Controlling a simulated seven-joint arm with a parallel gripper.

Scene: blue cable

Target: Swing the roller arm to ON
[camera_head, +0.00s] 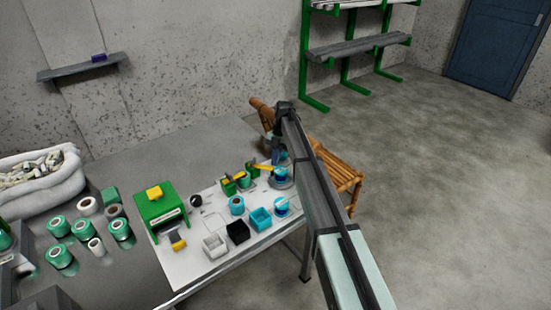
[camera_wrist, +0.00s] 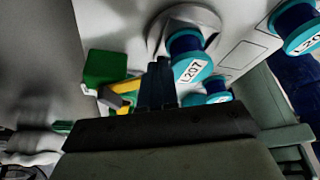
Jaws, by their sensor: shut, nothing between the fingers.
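A yellow arm (camera_head: 264,167), which looks like the roller arm, sticks out near the green blocks at the far right end of the white board. In the wrist view a yellow bar (camera_wrist: 119,89) shows beside a green block (camera_wrist: 106,68), partly hidden by my gripper. No ON marking is readable. My gripper (camera_head: 276,160) is shut and empty, pointing down right beside the yellow arm; I cannot tell whether they touch. In the wrist view its dark fingers (camera_wrist: 158,84) are together, between the yellow bar and a blue-teal spool labelled L207 (camera_wrist: 189,58).
More spools stand close by, one at the upper right of the wrist view (camera_wrist: 298,27). A wooden bench (camera_head: 343,180) stands behind my arm.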

